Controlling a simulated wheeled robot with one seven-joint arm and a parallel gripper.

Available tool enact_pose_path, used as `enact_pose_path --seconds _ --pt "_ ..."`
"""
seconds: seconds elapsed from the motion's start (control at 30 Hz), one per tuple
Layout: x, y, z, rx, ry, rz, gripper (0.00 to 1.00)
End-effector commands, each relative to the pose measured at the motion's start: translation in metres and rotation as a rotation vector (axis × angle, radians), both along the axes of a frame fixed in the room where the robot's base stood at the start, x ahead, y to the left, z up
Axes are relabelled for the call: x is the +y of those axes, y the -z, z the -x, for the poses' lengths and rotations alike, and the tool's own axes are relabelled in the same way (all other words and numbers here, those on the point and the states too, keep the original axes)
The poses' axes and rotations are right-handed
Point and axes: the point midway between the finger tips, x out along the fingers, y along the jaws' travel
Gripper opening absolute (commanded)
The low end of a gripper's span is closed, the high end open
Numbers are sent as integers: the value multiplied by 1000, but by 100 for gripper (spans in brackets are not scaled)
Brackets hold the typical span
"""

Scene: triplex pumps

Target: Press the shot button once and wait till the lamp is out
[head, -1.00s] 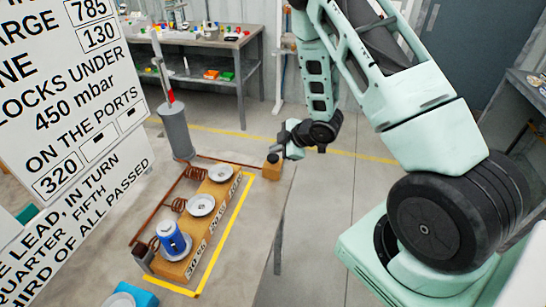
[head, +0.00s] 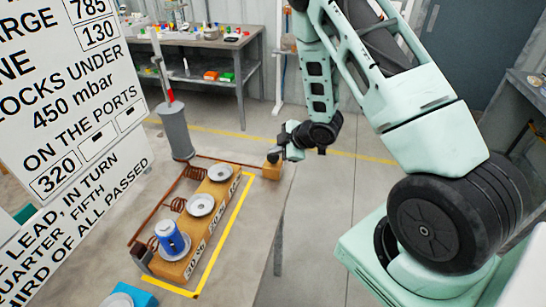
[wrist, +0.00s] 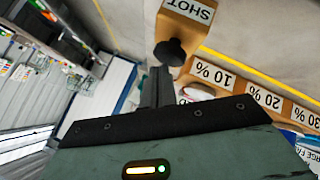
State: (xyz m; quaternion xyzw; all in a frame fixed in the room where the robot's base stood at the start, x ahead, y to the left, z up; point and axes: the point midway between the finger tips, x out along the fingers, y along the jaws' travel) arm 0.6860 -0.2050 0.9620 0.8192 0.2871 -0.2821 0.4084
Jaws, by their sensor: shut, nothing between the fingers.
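The shot box (head: 272,172) is a small tan block at the bench's right edge. In the wrist view the box (wrist: 185,25) reads "SHOT" and carries a black knob-like button (wrist: 170,52). My gripper (head: 277,156) is shut and empty, with its fingertips at the top of the box. In the wrist view my gripper's tips (wrist: 160,72) lie right by the button and overlap its lower edge; I cannot tell whether they touch or press it. In the head view my gripper largely hides the button. I cannot make out a lit lamp on the box.
A grey cylinder (head: 176,133) with a red-and-white rod stands behind. A large sign (head: 60,150) fills the left. Open floor lies right of the bench.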

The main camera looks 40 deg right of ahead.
Motion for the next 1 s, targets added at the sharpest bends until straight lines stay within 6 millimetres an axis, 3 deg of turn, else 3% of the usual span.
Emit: enact_pose_path --seconds 1.0 --pt "0 11 0 0 0 0 0"
